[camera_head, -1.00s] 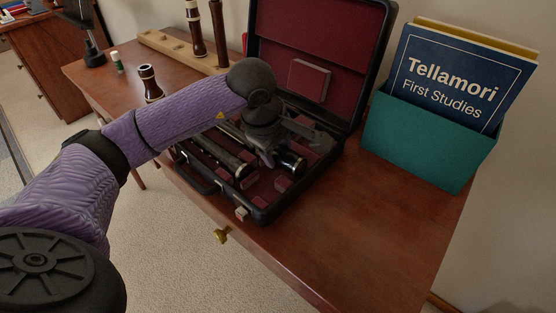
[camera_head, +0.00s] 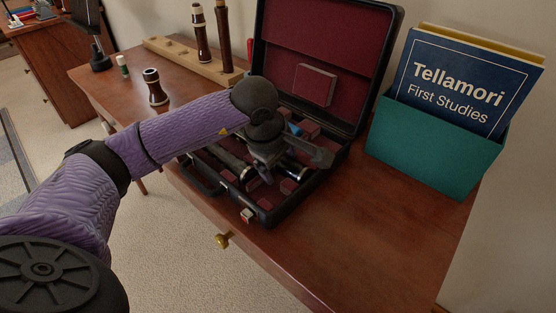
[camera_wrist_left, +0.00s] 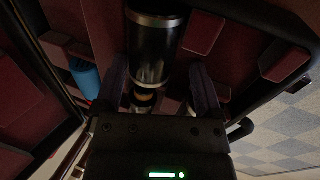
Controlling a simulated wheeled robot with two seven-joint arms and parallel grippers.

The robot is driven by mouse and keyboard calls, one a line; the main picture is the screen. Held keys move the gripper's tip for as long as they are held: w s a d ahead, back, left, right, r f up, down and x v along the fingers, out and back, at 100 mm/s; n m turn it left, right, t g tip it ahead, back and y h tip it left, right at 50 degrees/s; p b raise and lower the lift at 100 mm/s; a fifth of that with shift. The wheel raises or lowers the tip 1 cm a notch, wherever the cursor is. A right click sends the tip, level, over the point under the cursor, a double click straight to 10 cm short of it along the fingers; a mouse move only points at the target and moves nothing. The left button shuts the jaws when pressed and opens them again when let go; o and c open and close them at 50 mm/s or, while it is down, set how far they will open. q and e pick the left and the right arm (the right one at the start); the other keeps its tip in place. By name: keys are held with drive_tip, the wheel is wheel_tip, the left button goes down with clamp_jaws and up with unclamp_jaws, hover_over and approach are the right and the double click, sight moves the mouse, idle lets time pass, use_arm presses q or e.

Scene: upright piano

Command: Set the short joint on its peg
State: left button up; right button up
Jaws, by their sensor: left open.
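A black joint with silver rings (camera_head: 297,168) lies in the open case (camera_head: 262,211); my left gripper hides part of it. In the left wrist view the black joint (camera_wrist_left: 156,45) runs between my two fingers. My left gripper (camera_head: 264,174) points down into the case and is open, with a finger on each side of that joint. Another, longer black joint (camera_head: 228,158) lies to its left in the case. The wooden peg stand (camera_head: 182,59) is at the back of the desk and bears two upright dark joints (camera_head: 202,38). My right gripper is out of view.
The case's raised lid (camera_head: 335,50) stands behind my gripper. A teal box (camera_head: 430,150) with books is at the right. The desk's front right is clear.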

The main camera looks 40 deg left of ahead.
use_arm(q)
drive_tip(key=p+v, duration=0.5)
drive_tip(key=v, duration=0.4)
drive_tip(key=shift+a+r, duration=0.15)
drive_tip(key=shift+r, duration=0.15)
